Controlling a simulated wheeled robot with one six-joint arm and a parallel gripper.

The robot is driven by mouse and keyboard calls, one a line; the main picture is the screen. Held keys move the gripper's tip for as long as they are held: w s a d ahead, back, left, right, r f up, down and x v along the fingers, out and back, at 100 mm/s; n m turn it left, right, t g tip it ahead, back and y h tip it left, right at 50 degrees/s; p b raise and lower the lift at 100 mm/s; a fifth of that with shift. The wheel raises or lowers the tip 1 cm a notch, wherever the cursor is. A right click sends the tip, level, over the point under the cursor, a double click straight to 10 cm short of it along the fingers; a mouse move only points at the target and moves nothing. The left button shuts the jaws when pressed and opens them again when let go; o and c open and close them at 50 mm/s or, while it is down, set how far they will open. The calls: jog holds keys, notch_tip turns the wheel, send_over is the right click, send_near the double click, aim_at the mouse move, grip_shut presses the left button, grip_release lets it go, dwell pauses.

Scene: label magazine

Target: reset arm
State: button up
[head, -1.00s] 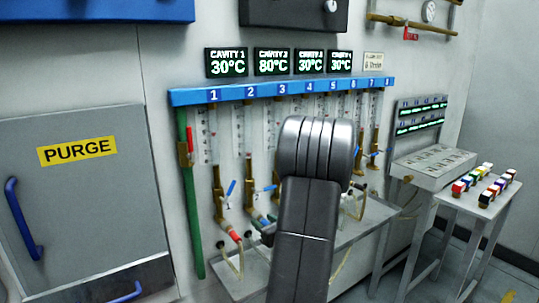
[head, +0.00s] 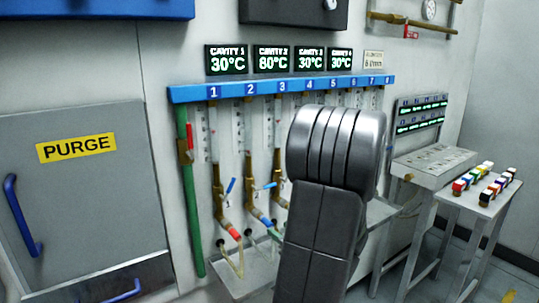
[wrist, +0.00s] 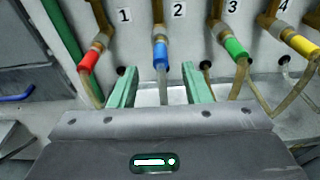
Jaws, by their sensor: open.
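My gripper (wrist: 160,92) shows in the wrist view with two green fingers apart and nothing between them. It faces the row of numbered hose stations. The blue-collared hose (wrist: 160,56) at station 2 stands beyond the gap between the fingers. The red-collared hose (wrist: 89,60) at station 1 is to the left, and the green-collared hose (wrist: 236,50) at station 3 is to the right. Contact with any hose cannot be seen. In the head view my own dark arm fills the centre and hides the gripper and the lower right stations.
A blue numbered rail (head: 230,92) runs above the stations. A grey PURGE door (head: 80,200) is at left. A small table (head: 480,200) with several coloured blocks (head: 484,180) stands at right. A shelf (head: 245,275) lies below the hoses.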

aim_at(271, 224)
jog(key=f+v, duration=0.1)
jog(key=v, duration=0.3)
jog(key=x, duration=0.8)
jog(key=r+p+x, duration=0.1)
jog(key=x, duration=0.3)
jog(key=shift+w+a, duration=0.15)
jog(key=shift+w, duration=0.05)
jog(key=f+p+v, duration=0.1)
jog(key=v, duration=0.6)
jog(key=shift+s+p, duration=0.2)
jog(key=shift+p, duration=0.2)
